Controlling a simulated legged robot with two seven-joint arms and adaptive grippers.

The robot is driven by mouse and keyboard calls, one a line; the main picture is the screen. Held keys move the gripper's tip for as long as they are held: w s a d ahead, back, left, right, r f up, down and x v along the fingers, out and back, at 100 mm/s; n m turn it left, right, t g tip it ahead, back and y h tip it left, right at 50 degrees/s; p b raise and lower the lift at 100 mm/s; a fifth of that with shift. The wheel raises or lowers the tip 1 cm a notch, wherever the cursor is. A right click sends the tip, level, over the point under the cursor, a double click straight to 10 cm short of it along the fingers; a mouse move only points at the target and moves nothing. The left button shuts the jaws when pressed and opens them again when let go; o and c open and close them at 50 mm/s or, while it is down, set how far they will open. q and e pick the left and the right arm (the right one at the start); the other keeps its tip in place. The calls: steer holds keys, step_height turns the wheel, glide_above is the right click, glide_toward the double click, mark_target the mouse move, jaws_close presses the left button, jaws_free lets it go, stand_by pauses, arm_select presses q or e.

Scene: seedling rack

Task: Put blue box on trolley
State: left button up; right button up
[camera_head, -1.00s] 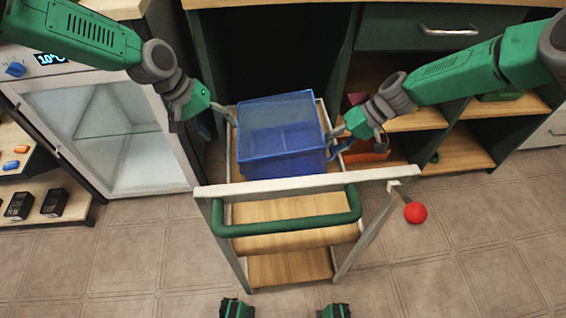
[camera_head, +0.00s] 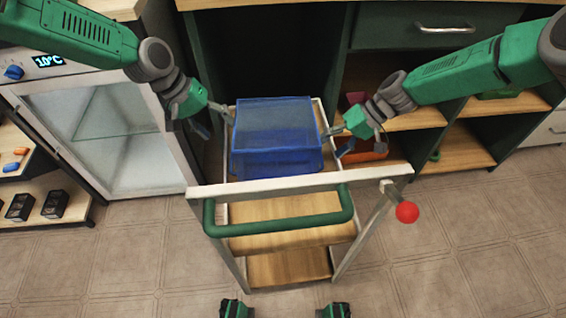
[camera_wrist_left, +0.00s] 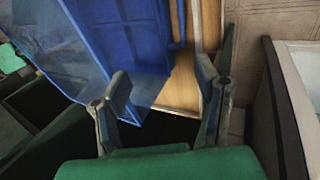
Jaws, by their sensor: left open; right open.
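The blue box (camera_head: 275,150) is a translucent open bin. It rests on the upper wooden shelf of the trolley (camera_head: 290,187), behind the pale rail and green handle. My left gripper (camera_head: 218,120) is open beside the box's left side. In the left wrist view, the blue box (camera_wrist_left: 120,45) lies just beyond the open fingers of my left gripper (camera_wrist_left: 158,105), with the trolley's wooden shelf (camera_wrist_left: 182,70) next to it. My right gripper (camera_head: 340,142) is open beside the box's right side. Whether either gripper touches the box cannot be told.
A glass-door cabinet (camera_head: 110,130) with a temperature display stands at the left. Behind the trolley is a workbench with open shelves (camera_head: 455,150) and a drawer (camera_head: 410,30). A red knob (camera_head: 407,212) sticks out at the trolley's right. The tiled floor (camera_head: 450,250) in front is clear.

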steer(key=shift+r, duration=0.4)
steer(key=s+r+p, duration=0.3)
steer(key=r+p, duration=0.1)
steer(key=r, duration=1)
steer(key=s+r+p, duration=0.3)
steer(key=r+p, duration=0.2)
steer(key=r, duration=1)
steer(key=shift+s+a, duration=0.2)
steer(key=shift+s, duration=0.05)
